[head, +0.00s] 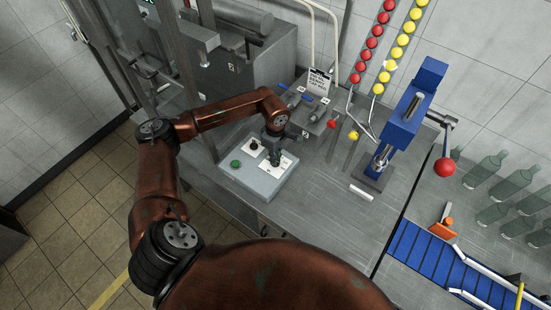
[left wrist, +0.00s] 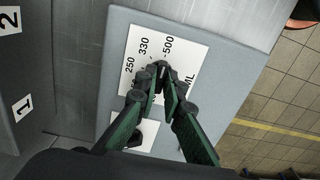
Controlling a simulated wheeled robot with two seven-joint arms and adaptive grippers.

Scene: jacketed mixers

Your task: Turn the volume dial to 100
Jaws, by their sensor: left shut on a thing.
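The control box (head: 262,188) is a light grey box on the steel bench. Its white dial plate (left wrist: 135,36) carries the marks 250, 330, 500 and ML in the left wrist view; no 100 mark shows. The small dark volume dial (left wrist: 163,65) is mostly hidden between the fingertips. My left gripper (head: 275,150), with green fingers, is over the dial plate. In the left wrist view the fingers (left wrist: 160,88) close together on the dial. Where the dial points cannot be told. My right gripper is not in view.
A green button (head: 236,163) and a black knob (head: 254,144) are on the same box. Behind stand blue-handled valves (head: 295,100) and a notice (head: 318,82). A blue press (head: 402,125) with a red-ball lever (head: 444,167) stands to the right.

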